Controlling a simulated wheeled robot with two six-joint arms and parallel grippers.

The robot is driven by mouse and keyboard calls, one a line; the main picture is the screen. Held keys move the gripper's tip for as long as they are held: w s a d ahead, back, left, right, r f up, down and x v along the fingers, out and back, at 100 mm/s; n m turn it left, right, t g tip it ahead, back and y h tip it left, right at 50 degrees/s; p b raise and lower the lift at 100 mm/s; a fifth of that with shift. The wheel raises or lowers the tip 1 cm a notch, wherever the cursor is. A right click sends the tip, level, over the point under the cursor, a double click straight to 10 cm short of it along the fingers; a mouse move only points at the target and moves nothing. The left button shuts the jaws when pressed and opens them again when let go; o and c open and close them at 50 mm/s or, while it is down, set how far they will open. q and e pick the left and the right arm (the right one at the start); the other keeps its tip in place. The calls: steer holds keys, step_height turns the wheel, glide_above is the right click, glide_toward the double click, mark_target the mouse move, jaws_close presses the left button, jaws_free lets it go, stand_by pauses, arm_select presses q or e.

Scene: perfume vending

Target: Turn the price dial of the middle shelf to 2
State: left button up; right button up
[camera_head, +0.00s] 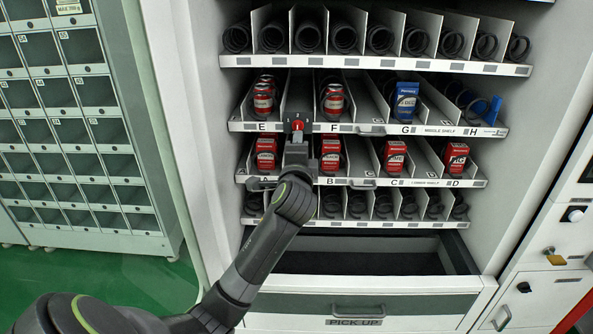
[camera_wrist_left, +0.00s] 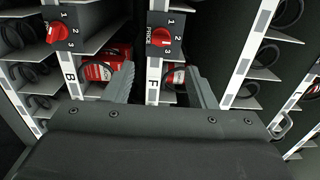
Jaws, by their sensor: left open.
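The middle shelf (camera_head: 400,128) carries a price dial with a red knob (camera_head: 297,126) on a black plate between labels E and F. In the left wrist view this red knob (camera_wrist_left: 161,38) sits beside the word PRICE and the numbers 1, 2 and 3. I cannot tell for sure which number it points at. My left gripper (camera_head: 297,148) is just below and in front of the dial. Its two fingers (camera_wrist_left: 163,78) are apart in the left wrist view, with the knob beyond their tips and nothing between them. My right gripper is not in view.
The lower shelf (camera_head: 420,183) holds several red boxes, and its own red dial (camera_wrist_left: 58,32) shows in the left wrist view. A blue box (camera_head: 405,100) stands at G. A pick-up drawer (camera_head: 355,308) is below. Grey lockers (camera_head: 85,190) stand at left.

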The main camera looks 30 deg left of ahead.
arm_select(q)
steer(key=b+v, duration=0.1)
steer(key=v, duration=0.6)
stand_by(0.4)
steer(key=s+d+f+n+g+h, duration=0.1)
steer(key=s+f+n+g+h, duration=0.25)
steer(key=s+f, duration=0.8)
steer(key=s+f+n+g+h, duration=0.2)
steer(key=s+f+n+g, duration=0.25)
steer(key=s+f, duration=0.65)
steer(key=s+d+f+n+g+h, duration=0.2)
steer(key=s+d+f+n+g, duration=0.15)
steer(key=s+f, duration=0.6)
step_height(320, 180, down, 24)
steer(key=s+a+g, duration=0.1)
steer(key=a+g, duration=0.1)
steer(key=s+d+f, duration=0.1)
steer(key=s+f, duration=1.3)
steer(key=f, duration=0.1)
steer(key=shift+s+f+n+g+h, duration=0.15)
steer(key=shift+s+n+g+h, duration=0.2)
steer(key=shift+s+n, duration=0.1)
